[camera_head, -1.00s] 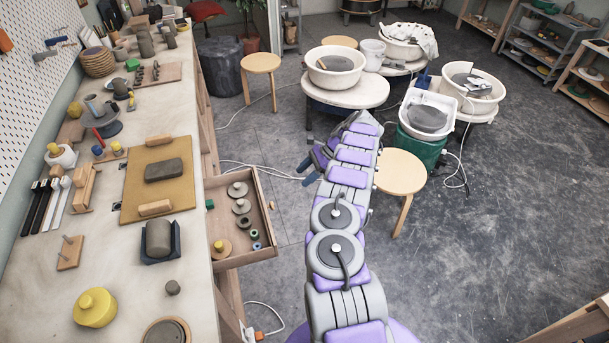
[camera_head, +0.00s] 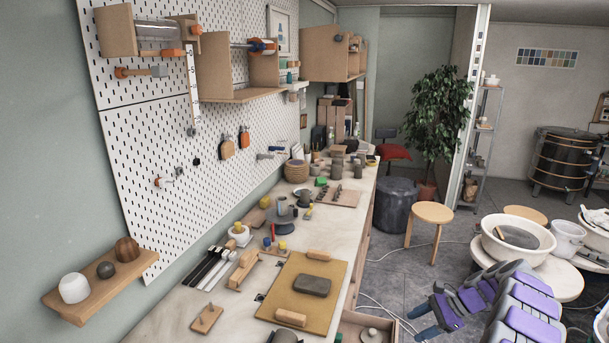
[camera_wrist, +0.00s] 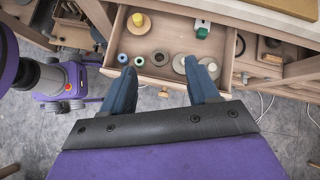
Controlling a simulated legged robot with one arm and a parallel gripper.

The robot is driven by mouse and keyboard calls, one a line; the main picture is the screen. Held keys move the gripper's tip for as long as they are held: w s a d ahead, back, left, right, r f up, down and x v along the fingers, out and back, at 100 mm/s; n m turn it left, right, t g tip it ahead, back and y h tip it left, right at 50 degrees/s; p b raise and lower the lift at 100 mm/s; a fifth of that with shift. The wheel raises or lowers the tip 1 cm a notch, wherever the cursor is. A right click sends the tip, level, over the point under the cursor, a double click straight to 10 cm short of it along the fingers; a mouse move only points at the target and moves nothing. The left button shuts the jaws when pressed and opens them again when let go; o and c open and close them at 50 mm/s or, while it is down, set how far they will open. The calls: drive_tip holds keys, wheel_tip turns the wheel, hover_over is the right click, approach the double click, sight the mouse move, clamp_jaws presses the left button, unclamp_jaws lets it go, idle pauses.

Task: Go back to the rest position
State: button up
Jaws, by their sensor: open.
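My gripper (camera_wrist: 163,90) is open and empty in the wrist view, its two blue fingers spread apart. It hangs before an open wooden drawer (camera_wrist: 150,76) that holds several small round parts. I cannot tell that it touches the drawer. In the head view my gripper (camera_head: 424,318) shows at the lower right, to the right of the workbench (camera_head: 190,310). The open drawer (camera_head: 352,325) shows partly at the bottom edge.
A clay block (camera_head: 312,285) lies on a tan board (camera_head: 330,268) on the bench. A pegboard (camera_head: 150,130) and shelves line the left wall. A wooden stool (camera_head: 433,213) and pottery wheel basin (camera_head: 517,240) stand to the right. Floor shows between bench and wheel.

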drive_tip(key=s+a+r+n+g+h, duration=0.3)
drive_tip(key=s+a+r+n, duration=0.6)
drive_tip(key=s+a+r, duration=0.85)
drive_tip(key=s+a+f+n+h, duration=0.1)
drive_tip(key=s+n+h, duration=0.5)
drive_tip(key=s, duration=2.1)
drive_tip(key=shift+s+f+n, duration=0.2)
drive_tip(key=shift+f+n, duration=0.25)
drive_tip(key=shift+n, duration=0.55)
drive_tip(key=shift+a, duration=0.1)
